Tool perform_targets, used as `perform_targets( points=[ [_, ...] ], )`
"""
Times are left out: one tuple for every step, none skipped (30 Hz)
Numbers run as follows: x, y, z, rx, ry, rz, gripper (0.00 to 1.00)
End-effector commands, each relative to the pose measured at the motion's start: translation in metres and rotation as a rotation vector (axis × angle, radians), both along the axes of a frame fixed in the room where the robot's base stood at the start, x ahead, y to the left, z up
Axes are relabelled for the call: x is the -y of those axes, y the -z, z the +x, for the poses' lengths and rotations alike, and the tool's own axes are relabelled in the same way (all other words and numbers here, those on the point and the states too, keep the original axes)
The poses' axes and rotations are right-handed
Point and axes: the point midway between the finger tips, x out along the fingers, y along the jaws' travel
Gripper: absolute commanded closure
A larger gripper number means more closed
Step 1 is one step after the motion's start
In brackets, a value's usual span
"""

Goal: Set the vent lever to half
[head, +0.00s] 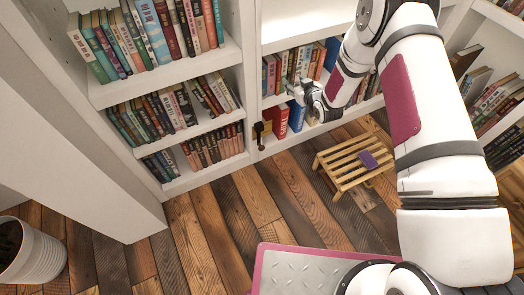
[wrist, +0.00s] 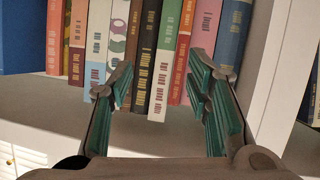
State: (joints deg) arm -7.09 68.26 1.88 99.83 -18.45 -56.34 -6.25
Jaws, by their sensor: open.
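A small dark fitting (head: 259,134) with a brown, knobbed shape stands at the lower front of the white bookcase upright in the head view. It may be the vent lever, but it is too small to read its setting. My gripper (head: 297,91) is in front of the middle bookcase's shelf, above and to the right of that fitting and apart from it. In the wrist view my gripper (wrist: 162,80) is open and empty, its green-padded fingers pointing at a row of books (wrist: 158,55). No lever can be made out clearly there.
White bookcases (head: 218,64) full of books line the wall. A white ribbed bin (head: 38,258) is at lower left. The floor between is clear.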

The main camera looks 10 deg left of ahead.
Motion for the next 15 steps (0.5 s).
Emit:
perform_targets(
  points=[
    [-0.006, 0.039, -0.007, 0.009, -0.014, 0.016, 0.55],
    [-0.010, 0.055, -0.010, 0.019, -0.023, 0.028, 0.55],
    [-0.014, 0.075, -0.016, 0.036, -0.036, 0.043, 0.55],
    [-0.017, 0.090, -0.021, 0.048, -0.043, 0.056, 0.55],
    [-0.020, 0.106, -0.026, 0.060, -0.051, 0.067, 0.55],
    [-0.023, 0.126, -0.035, 0.074, -0.061, 0.084, 0.55],
    [-0.026, 0.141, -0.041, 0.085, -0.067, 0.097, 0.55],
    [-0.028, 0.156, -0.048, 0.096, -0.074, 0.109, 0.55],
    [-0.031, 0.174, -0.058, 0.112, -0.083, 0.127, 0.55],
    [-0.032, 0.188, -0.067, 0.123, -0.088, 0.140, 0.55],
    [-0.034, 0.202, -0.075, 0.134, -0.093, 0.154, 0.55],
    [-0.035, 0.221, -0.088, 0.147, -0.099, 0.172, 0.55],
    [-0.036, 0.234, -0.097, 0.158, -0.104, 0.185, 0.55],
    [-0.037, 0.246, -0.107, 0.168, -0.109, 0.199, 0.55],
    [-0.038, 0.262, -0.121, 0.184, -0.114, 0.218, 0.55]
  ],
)
